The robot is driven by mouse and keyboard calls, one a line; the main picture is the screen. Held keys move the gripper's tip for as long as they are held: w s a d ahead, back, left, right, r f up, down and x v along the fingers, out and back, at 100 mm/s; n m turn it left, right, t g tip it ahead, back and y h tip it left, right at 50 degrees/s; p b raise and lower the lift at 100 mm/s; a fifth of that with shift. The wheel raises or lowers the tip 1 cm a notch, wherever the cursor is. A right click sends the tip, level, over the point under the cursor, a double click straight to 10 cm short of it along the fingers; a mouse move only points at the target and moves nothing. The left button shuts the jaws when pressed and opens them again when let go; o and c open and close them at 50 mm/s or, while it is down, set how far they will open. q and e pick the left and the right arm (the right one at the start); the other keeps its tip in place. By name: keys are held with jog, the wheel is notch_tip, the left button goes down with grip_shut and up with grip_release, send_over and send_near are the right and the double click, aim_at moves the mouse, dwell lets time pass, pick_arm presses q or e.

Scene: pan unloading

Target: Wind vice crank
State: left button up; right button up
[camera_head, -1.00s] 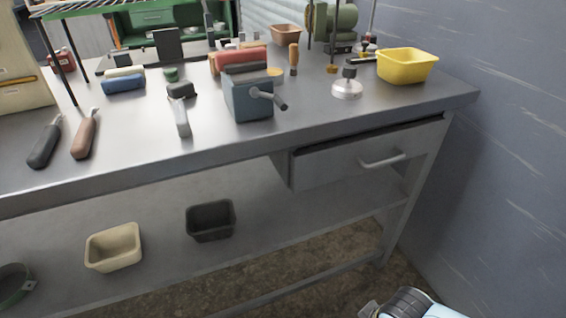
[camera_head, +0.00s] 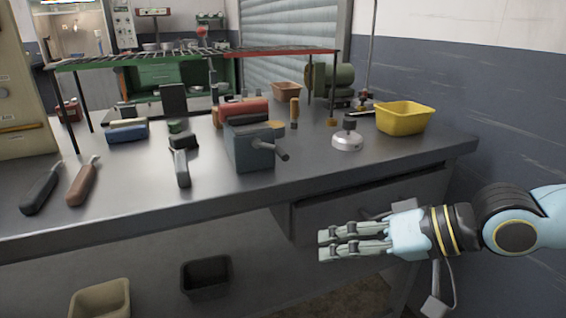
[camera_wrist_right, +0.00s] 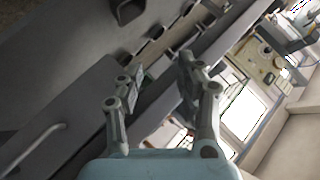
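The vice (camera_head: 250,150) is a blue-grey block near the front edge of the workbench. Its crank (camera_head: 268,148) sticks out from the side facing me, angled down to the right and ending in a dark knob. My right gripper (camera_head: 325,245) comes in from the right, in front of the bench and below its top, pointing left. It is apart from the crank, lower and to its right. In the right wrist view the fingers of this gripper (camera_wrist_right: 157,75) are spread with nothing between them. I cannot make out the vice there. My left gripper is not in view.
The workbench (camera_head: 120,222) has a drawer (camera_head: 425,193) under its right side. A yellow bin (camera_head: 403,119) and a round silver canister (camera_head: 347,139) stand right of the vice. Two handled tools lie at left. Bins (camera_head: 206,277) sit on the lower shelf.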

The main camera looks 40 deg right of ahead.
aim_at(283, 152)
jog(key=w+d+r+m+t+y, duration=0.1)
jog(key=w+d+r+m+t, duration=0.15)
jog(key=w+r, duration=0.2)
jog(key=w+d+r+m+t+y, duration=0.1)
jog(key=w+d+r+m, duration=0.2)
jog(key=d+r+m, duration=0.15)
jog(key=shift+n+t+y, duration=0.25)
jog(key=shift+n+y, duration=0.05)
jog(key=shift+n, duration=0.1)
jog(key=b+x, duration=0.2)
jog(key=b, duration=0.1)
jog(key=b+x, duration=0.3)
jog(key=r+b+x, duration=0.1)
jog(key=b+x, duration=0.2)
jog(key=shift+a, duration=0.45)
jog(key=shift+w+r+p, duration=0.15)
jog(key=shift+w+p, duration=0.2)
jog(key=shift+w, duration=0.1)
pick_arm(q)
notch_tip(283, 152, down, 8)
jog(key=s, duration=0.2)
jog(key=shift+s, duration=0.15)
pick_arm(e)
jog(key=shift+w+a+f, duration=0.25)
jog(key=shift+w+a, duration=0.35)
jog(key=shift+a, duration=0.1)
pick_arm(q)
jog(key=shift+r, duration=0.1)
